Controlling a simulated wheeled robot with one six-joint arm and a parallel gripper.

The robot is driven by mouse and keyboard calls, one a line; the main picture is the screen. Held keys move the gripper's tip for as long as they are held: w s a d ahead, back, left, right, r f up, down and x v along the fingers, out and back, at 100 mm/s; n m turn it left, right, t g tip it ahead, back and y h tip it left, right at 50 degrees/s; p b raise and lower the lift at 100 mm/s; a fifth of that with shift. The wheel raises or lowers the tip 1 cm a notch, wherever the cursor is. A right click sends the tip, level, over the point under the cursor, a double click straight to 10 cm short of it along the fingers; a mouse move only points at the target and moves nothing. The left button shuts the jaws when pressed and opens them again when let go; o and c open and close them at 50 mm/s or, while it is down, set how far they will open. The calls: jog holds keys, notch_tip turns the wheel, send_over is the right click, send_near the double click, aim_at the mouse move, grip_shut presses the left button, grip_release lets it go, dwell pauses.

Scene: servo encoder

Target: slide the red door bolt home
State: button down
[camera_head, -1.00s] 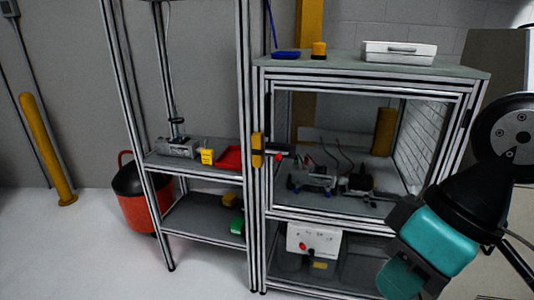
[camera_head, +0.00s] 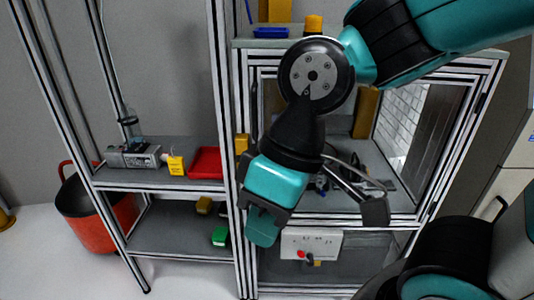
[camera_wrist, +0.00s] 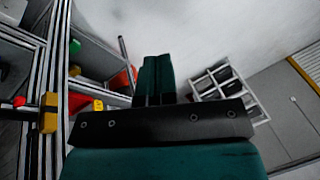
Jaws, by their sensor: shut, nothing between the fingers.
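The red knob of the door bolt (camera_wrist: 19,101) shows at the left edge of the wrist view, beside a yellow block (camera_wrist: 48,113) on the cabinet frame. In the head view the yellow block (camera_head: 241,143) shows at the left post of the cabinet door, but my arm hides the red knob. My gripper (camera_head: 263,228) hangs in front of the cabinet's left post, below the yellow block and apart from it. In the wrist view its fingers (camera_wrist: 155,75) are together with nothing between them. How far the bolt is slid cannot be seen.
An open shelf rack left of the cabinet holds a red tray (camera_head: 206,163), a yellow box (camera_head: 176,166) and a grey device (camera_head: 133,156). A red bucket (camera_head: 97,222) stands on the floor beside it. A white control box (camera_head: 311,243) sits below the glazed door.

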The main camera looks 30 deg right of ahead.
jog(key=shift+w, duration=0.4)
jog(key=w+d+f+m+t+p, duration=0.1)
jog(key=w+d+f+m+t, duration=0.15)
jog(key=w+d, duration=0.45)
jog(key=w+d+f+m+t+p, duration=0.15)
jog(key=w+d+m, duration=0.25)
jog(key=w, duration=0.4)
jog(key=w+d+f+m+t+h, duration=0.1)
jog(key=w+d+f+m, duration=0.1)
jog(key=d, duration=0.7)
jog(key=w+d+f+m+t, duration=0.2)
jog(key=d+m, duration=0.2)
jog(key=d, duration=0.5)
jog(key=shift+f+t+h, duration=0.3)
jog(key=shift+f+h, duration=0.1)
jog(key=shift+w+f, duration=0.1)
jog(key=shift+w, duration=0.05)
jog(key=w+a+f+p, duration=0.3)
jog(key=w+a+f, duration=0.2)
jog(key=w, duration=0.3)
jog(key=shift+w+f, duration=0.15)
jog(key=shift+f, duration=0.7)
